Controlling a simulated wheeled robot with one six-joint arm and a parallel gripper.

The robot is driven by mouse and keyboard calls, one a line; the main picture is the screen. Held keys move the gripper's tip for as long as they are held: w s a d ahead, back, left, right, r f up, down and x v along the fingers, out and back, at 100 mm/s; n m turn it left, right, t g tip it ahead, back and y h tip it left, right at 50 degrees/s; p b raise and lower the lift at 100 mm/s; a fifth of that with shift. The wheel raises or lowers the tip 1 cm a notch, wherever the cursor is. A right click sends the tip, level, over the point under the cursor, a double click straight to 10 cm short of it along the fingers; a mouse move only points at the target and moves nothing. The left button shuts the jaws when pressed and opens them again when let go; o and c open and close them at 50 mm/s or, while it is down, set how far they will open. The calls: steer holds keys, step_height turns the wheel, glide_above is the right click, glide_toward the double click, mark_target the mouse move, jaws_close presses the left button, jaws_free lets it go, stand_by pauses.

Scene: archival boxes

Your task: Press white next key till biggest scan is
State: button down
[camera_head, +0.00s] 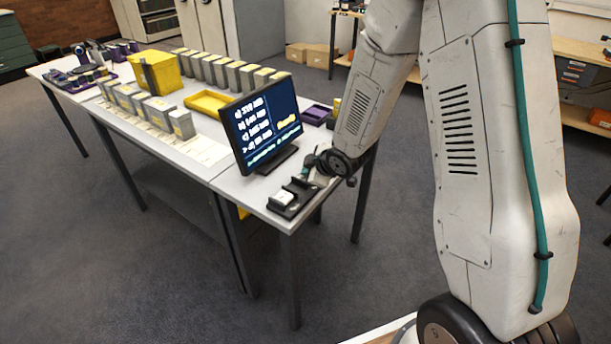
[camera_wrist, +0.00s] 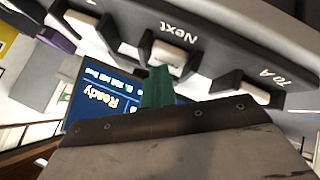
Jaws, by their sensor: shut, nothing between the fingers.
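The dark key panel (camera_head: 293,199) sits at the near right corner of the table. The wrist view shows it close up, with a white key (camera_wrist: 169,54) beside the label "Next". My shut, empty gripper (camera_wrist: 157,86) has green fingertips that point at this key. I cannot tell whether they touch it. In the head view my gripper (camera_head: 310,172) is low over the panel's far end. The monitor (camera_head: 262,125) lists several scan rows with sizes, too blurred to read surely.
Another pale key (camera_wrist: 245,93) lies beside the label "To A", and a further key (camera_wrist: 82,22) lies on the other side. A yellow tray (camera_head: 208,103), a yellow box (camera_head: 155,73) and rows of grey boxes stand behind the monitor. A purple tray (camera_head: 315,115) is right of it.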

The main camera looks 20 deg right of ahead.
steer(key=shift+r, duration=0.9)
steer(key=shift+r, duration=0.1)
steer(key=shift+r, duration=2.4)
stand_by(0.6)
step_height(320, 180, up, 4)
steer(key=shift+f, duration=0.1)
steer(key=shift+f, duration=0.1)
steer(key=shift+f, duration=4.35)
